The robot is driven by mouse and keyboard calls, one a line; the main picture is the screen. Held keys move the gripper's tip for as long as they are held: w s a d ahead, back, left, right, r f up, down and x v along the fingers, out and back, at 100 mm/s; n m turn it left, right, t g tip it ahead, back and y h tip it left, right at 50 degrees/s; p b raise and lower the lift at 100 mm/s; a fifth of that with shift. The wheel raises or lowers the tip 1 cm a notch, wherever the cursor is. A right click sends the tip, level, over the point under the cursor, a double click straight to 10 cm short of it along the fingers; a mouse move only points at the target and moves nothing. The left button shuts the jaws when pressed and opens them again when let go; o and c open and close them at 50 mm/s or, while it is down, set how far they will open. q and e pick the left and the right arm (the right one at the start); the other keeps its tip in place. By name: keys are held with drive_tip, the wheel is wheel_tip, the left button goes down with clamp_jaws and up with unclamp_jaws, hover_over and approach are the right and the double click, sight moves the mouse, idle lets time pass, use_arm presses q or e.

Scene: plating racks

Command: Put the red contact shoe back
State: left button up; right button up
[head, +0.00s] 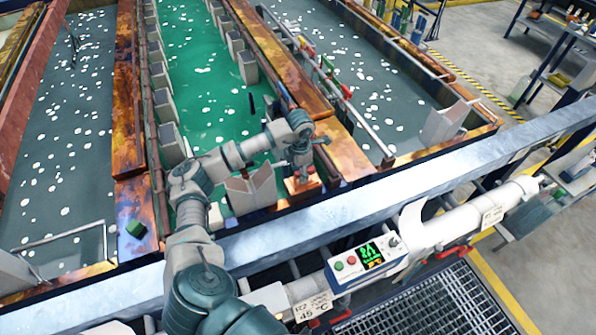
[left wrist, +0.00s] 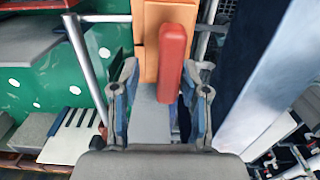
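The red contact shoe (left wrist: 172,60) is a red, rounded block in the left wrist view, standing against an orange block (left wrist: 150,35). In the head view only a small red part (head: 311,170) shows beside the orange block (head: 301,187), at the near end of the tank edge. My left gripper (head: 301,165) is over it. In the left wrist view the gripper (left wrist: 160,75) is open, its two fingers wide apart. The shoe's near end lies between them, closer to the right finger; I cannot tell whether they touch. My right gripper is not in view.
A pale angled bracket (head: 252,188) stands close beside the gripper. Green liquid (head: 200,75) fills the middle tank.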

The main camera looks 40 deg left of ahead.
use_arm(q)
drive_tip(key=shift+d+r, duration=0.1)
drive_tip(key=shift+d, duration=0.1)
drive_tip(key=shift+d+r, duration=0.15)
drive_tip(key=shift+r, duration=0.1)
wheel_tip(320, 180, up, 4)
drive_tip(key=shift+r, duration=0.1)
wheel_tip(320, 180, up, 8)
drive_tip(key=shift+a, duration=0.25)
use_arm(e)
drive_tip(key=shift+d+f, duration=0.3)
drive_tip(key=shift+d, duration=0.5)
